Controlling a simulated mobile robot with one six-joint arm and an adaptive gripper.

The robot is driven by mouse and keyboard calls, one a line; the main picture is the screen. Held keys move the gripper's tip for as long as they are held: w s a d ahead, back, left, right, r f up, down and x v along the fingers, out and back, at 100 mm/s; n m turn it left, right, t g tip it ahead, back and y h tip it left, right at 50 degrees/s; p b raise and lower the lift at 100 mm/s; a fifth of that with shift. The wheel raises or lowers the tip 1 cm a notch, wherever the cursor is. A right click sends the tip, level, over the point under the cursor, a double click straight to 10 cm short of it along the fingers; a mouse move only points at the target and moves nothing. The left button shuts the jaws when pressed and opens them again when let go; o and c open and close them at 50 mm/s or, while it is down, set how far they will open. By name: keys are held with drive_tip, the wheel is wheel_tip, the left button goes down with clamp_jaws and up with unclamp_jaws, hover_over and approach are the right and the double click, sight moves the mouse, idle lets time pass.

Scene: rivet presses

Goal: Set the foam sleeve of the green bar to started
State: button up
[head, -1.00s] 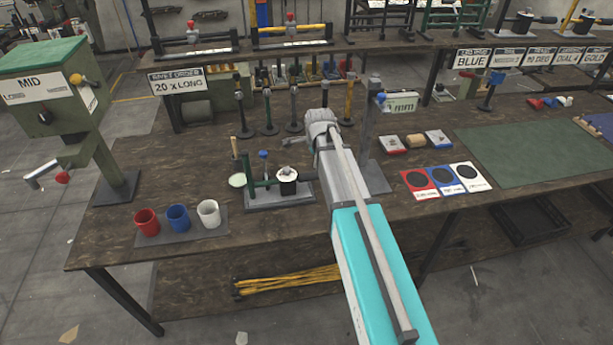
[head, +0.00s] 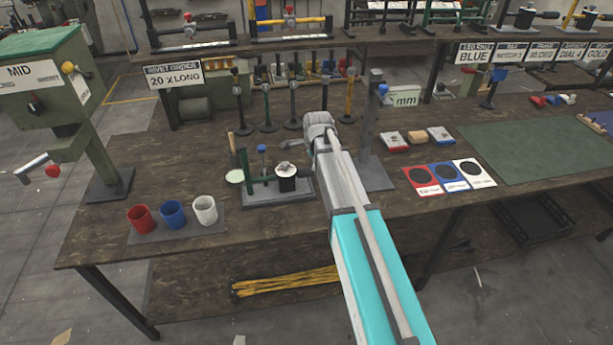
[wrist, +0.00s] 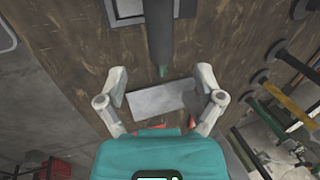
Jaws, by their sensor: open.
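My gripper (wrist: 162,84) is open in the wrist view, its two fingers spread, with nothing held between them. A dark tube (wrist: 160,38) with a small green tip comes down from the top and ends just ahead of the gap. I cannot tell for certain whether it is the green bar's foam sleeve. A pale rectangular plate (wrist: 160,101) shows between the fingers.
A fixture (head: 278,192) with a black pot stands left of my arm. A grey column (head: 373,140) with a blue knob stands close on the right. Three cups, red (head: 140,217), blue (head: 172,214) and white (head: 205,210), sit front left. A green mat (head: 540,150) lies right.

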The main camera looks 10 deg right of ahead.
sight(310, 169)
drive_tip(key=shift+b+x, duration=3.6)
drive_tip(key=shift+x, duration=0.5)
clamp_jaws()
